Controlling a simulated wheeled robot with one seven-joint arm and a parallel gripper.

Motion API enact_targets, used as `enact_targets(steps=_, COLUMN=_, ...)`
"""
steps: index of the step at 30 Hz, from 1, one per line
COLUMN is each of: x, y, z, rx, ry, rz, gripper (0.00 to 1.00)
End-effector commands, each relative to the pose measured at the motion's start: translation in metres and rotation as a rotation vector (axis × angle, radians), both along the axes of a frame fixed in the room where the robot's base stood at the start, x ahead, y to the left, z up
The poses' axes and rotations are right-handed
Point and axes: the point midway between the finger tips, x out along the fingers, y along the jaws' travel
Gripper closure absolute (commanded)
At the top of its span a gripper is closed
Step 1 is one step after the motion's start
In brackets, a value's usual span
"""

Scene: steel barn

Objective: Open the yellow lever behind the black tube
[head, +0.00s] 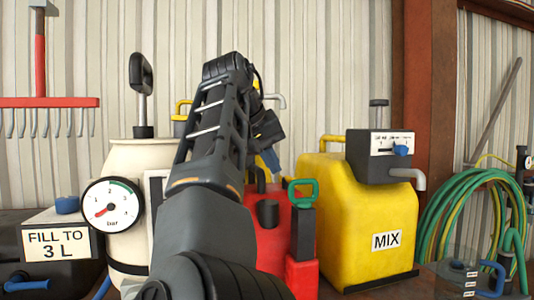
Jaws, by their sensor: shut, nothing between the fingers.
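My arm rises through the middle of the head view and bends over at the top. My gripper (269,158) hangs beyond it above the red container, small and partly hidden, and looks shut and empty. A yellow bent handle (183,104) stands left of my arm, behind the white tank. Another bit of yellow (257,85) shows just right of my arm, by a grey bent pipe (274,98). I cannot tell which of these is the yellow lever. A short black upright tube (268,213) stands at the front of the red container; I see no yellow lever behind it.
A white tank (130,165) with a gauge (112,205) stands left. The red container (272,240) with a green handle (302,190) is partly behind my arm. A yellow MIX container (350,220) stands right of it, a green hose coil (445,215) further right.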

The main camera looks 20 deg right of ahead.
Motion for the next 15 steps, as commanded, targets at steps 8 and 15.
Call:
enact_targets(steps=8, x=0.016, y=-0.02, z=-0.03, rx=0.0, ry=0.0, rz=-0.001, gripper=1.0)
enact_targets(steps=15, x=0.02, y=-0.025, z=-0.038, rx=-0.001, ry=-0.001, rz=-0.001, gripper=1.0)
